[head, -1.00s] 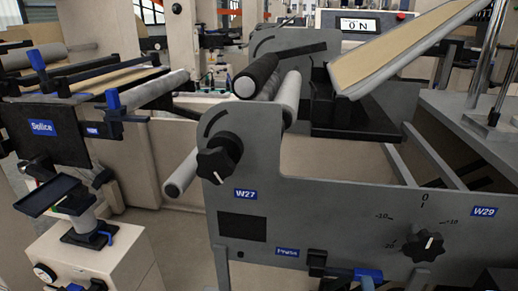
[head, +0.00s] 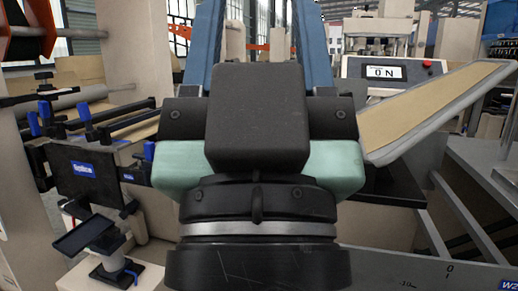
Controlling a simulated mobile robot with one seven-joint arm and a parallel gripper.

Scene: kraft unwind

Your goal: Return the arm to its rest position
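I see a black block, pale green side parts, a black collar and a silver ring. Two blue bars rise apart behind the black block and run out of the top of the picture. I cannot tell whether they are fingers, and no fingertips show clearly. No held object is visible. My arm hides the machine's middle, including the rollers and the W27 knob.
At left stands a black Splice panel (head: 88,172) with a small black tray (head: 84,237) below it. At right are a tilted tan board (head: 440,108), a display (head: 385,72) reading "0 N" and the grey machine frame (head: 400,270). Clearance around my arm is unclear.

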